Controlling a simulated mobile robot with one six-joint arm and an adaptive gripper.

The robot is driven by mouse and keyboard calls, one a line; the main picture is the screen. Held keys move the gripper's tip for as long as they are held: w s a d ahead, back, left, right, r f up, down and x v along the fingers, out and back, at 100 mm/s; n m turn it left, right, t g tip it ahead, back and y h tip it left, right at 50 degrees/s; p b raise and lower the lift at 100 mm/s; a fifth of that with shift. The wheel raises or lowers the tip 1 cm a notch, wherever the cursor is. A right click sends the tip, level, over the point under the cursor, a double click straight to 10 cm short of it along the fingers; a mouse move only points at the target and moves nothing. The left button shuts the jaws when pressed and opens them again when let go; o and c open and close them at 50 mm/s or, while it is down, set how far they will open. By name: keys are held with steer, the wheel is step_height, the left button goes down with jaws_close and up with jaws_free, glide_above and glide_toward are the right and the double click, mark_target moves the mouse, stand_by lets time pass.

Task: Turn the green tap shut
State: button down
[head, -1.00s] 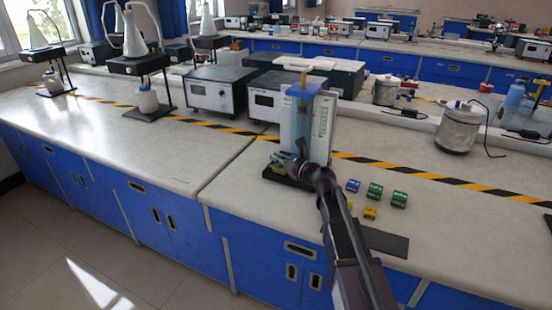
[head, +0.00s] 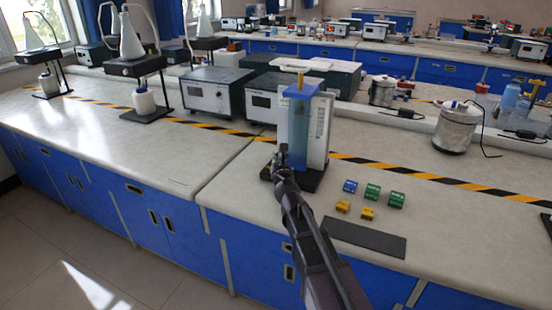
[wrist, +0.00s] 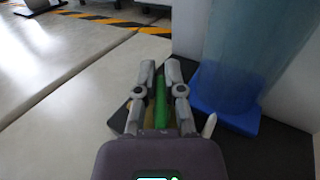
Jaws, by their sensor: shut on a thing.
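The green tap (wrist: 161,100) shows in the wrist view as a long green handle between the two fingers of my gripper (wrist: 160,80). My gripper is shut on it, with a finger on either side. The tap is low beside a clear, bluish column (wrist: 238,45) on a blue foot (wrist: 222,100). In the head view my gripper (head: 281,160) is at the left front of this column (head: 297,120), above its dark base (head: 304,182). The tap cannot be made out in the head view, where my arm and gripper cover that spot.
A dark mat (head: 364,237) lies right of my arm. Blue, green and yellow small blocks (head: 371,191) lie behind it. A white panel (head: 319,125) stands behind the column. Instrument boxes (head: 214,90) stand further back. The bench left of the column is clear.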

steer(key=m+h, duration=0.1)
steer(key=h, duration=0.1)
steer(key=m+h, duration=0.2)
steer(key=h, duration=0.1)
steer(key=shift+w+d+m+h, duration=0.1)
steer(key=shift+d+m+h, duration=0.05)
steer(key=shift+m+h, duration=0.15)
steer(key=shift+d+m+g+h, duration=0.15)
steer(key=shift+m+h, duration=0.55)
steer(key=shift+h, duration=0.35)
steer(key=shift+d+m+g+h, duration=0.15)
steer(key=shift+m+h, duration=0.55)
steer(key=shift+h, duration=0.35)
steer(key=shift+d+h, duration=0.1)
steer(key=shift+h, duration=0.2)
steer(key=c, duration=0.7)
jaws_free()
steer(key=shift+c, duration=0.2)
steer(key=shift+s, duration=0.3)
steer(key=v, duration=1.1)
steer(key=shift+s+a+r, duration=0.15)
steer(key=shift+s+a, duration=0.05)
steer(key=shift+s, duration=0.1)
